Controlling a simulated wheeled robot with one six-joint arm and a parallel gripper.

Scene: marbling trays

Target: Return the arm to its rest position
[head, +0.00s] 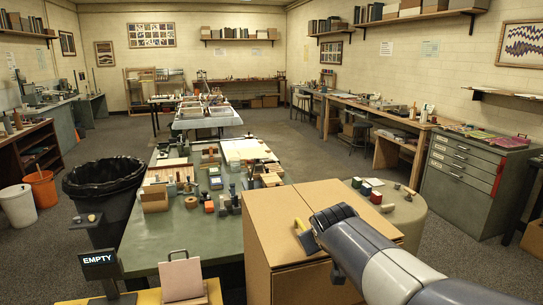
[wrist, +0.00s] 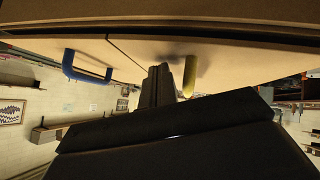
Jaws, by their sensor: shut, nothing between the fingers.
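My arm (head: 375,262) reaches in from the lower right of the head view. My gripper (head: 306,240) is at its far end, over the near part of a tan wooden box or cabinet (head: 272,215). In the wrist view the dark fingers (wrist: 157,88) are together with nothing seen between them. A yellow bar (wrist: 190,76) stands close beside them, and a bit of yellow (head: 299,225) shows by the gripper in the head view. I cannot tell whether they touch. A blue handle (wrist: 86,66) is on the tan panel, across a seam.
A green table (head: 190,233) with blocks and small tools lies left of the cabinet. A black bin (head: 104,178) stands further left, near an "EMPTY" sign (head: 98,259). A round stand (head: 405,215) with small jars is close right. Grey floor (head: 300,152) is open beyond.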

